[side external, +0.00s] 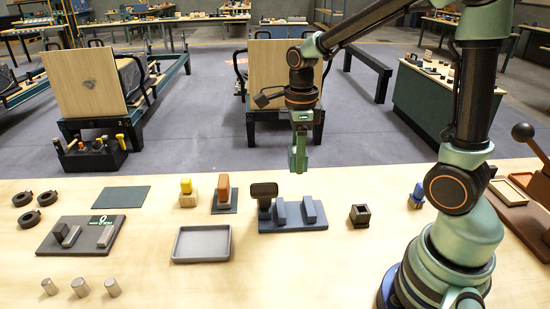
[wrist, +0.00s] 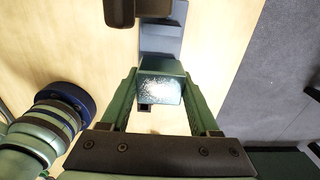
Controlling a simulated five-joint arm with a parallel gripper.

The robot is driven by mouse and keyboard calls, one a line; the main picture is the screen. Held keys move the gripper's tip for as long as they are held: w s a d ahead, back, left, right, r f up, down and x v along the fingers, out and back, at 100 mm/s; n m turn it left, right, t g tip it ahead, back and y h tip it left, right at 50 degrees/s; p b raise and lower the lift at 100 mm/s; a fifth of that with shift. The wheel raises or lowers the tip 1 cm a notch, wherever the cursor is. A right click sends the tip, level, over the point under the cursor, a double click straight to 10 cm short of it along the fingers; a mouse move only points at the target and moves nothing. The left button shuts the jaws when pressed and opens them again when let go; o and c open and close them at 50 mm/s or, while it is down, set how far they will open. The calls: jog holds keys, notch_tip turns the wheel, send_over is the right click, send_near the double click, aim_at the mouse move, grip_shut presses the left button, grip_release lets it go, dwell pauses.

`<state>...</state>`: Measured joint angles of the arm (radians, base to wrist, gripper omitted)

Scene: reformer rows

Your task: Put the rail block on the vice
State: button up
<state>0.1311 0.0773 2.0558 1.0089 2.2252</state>
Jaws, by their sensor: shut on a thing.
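My gripper (side external: 298,163) hangs above the far side of the table, behind and above the vice. In the wrist view its two green fingers are shut on a blue-grey block with a pale, shiny face, which I take for the rail block (wrist: 161,88). In the side view the fingers largely hide this block. The vice (side external: 293,225) is a blue-grey plate with two upright jaws and a dark post with a broad top at its left. Part of the vice shows beyond the block in the wrist view (wrist: 160,44). The block is apart from the vice.
A small dark open box (side external: 359,214) and a blue piece (side external: 417,195) stand right of the vice. To its left are an orange-brown block (side external: 224,187), a yellow-topped block (side external: 186,187) and a grey tray (side external: 202,258). The table front below the vice is clear.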

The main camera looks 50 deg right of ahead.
aim_at(295, 214)
notch_tip(295, 214, down, 14)
jog(key=shift+f, duration=0.2)
jog(key=shift+f, duration=0.15)
dwell(0.4)
jog(key=o, duration=1.4)
jog(key=shift+o, duration=0.2)
notch_tip(295, 214, up, 12)
jog(key=shift+r, duration=0.2)
jog(key=s+a+r+n+t, duration=0.2)
jog(key=r+n, duration=0.3)
jog(key=n, duration=0.8)
jog(key=s+a+r+n+t, duration=0.2)
jog(key=r+n, duration=0.4)
jog(key=n, duration=0.8)
jog(key=shift+s+a+t, duration=0.3)
jog(key=shift+s+t, duration=0.5)
jog(key=shift+s, duration=0.4)
